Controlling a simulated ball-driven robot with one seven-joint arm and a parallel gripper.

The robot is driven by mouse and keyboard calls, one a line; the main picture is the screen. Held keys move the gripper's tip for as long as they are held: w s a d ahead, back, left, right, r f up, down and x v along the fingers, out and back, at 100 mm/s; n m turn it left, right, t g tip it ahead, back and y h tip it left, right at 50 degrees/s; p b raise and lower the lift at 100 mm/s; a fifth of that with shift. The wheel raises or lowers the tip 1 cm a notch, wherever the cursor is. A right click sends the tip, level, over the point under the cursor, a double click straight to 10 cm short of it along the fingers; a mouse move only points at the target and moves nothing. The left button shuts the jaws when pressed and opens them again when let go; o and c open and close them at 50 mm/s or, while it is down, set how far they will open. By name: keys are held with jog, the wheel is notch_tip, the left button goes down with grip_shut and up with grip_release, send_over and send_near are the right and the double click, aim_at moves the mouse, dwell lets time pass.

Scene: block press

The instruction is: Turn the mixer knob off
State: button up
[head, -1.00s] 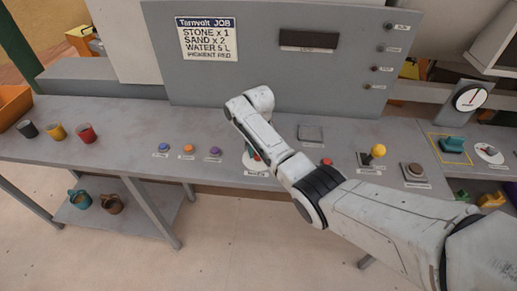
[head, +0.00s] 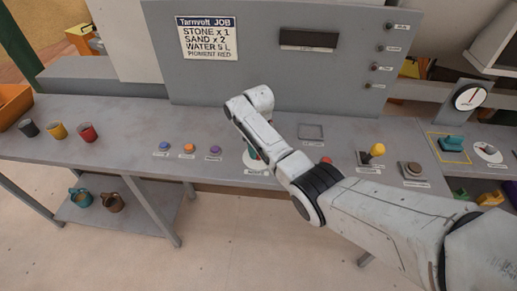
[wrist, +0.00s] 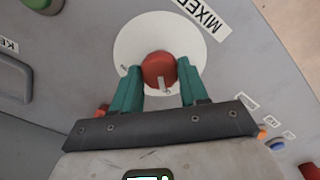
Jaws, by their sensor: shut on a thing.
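The mixer knob (wrist: 158,72) is red with a pale pointer mark. It sits on a round white dial (wrist: 138,32) beside the MIXER label (wrist: 202,15). In the wrist view the pointer faces the lower edge, towards a small mark between my fingers. My gripper (wrist: 161,88) has teal fingers, one on each side of the knob, shut on it. In the head view my arm hides the knob; part of the white dial (head: 248,164) and a bit of teal finger show beside my wrist.
Blue (head: 164,147), orange (head: 189,148) and purple (head: 215,149) buttons stand left of the dial. The upright job panel (head: 207,38) is behind.

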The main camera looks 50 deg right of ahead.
jog(key=o, duration=1.1)
jog(key=shift+c, duration=0.2)
notch_tip(320, 180, up, 11)
jog(key=b, duration=0.1)
jog(key=shift+f, duration=0.1)
